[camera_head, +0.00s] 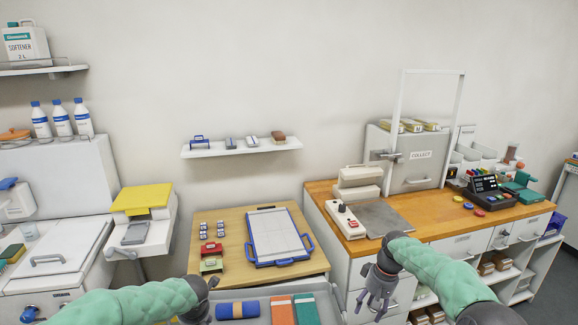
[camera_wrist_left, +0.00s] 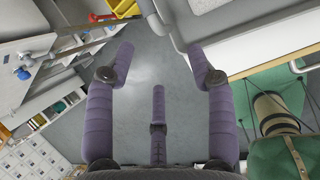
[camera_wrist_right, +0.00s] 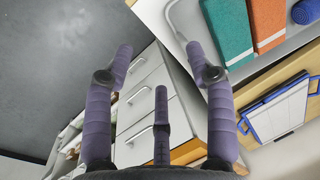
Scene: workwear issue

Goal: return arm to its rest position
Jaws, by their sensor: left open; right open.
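My right gripper (camera_head: 374,293) hangs at the front of the wooden counter, fingers pointing down, open and empty. In the right wrist view its purple fingers (camera_wrist_right: 165,65) are spread, with drawer fronts and a grey tray behind them. My left arm, in a green sleeve, comes in at the lower left of the head view; its wrist (camera_head: 200,292) is at the bottom edge and the fingers are hidden there. In the left wrist view the left gripper (camera_wrist_left: 160,70) is open and empty above the grey floor.
A small wooden table (camera_head: 222,262) holds a blue-framed board (camera_head: 274,237). In front of it, a grey tray (camera_head: 256,302) holds a blue roll and orange and green folded items. The wooden counter (camera_head: 422,217) with drawers stands right. Bare floor (camera_wrist_right: 40,60) shows beside the drawers.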

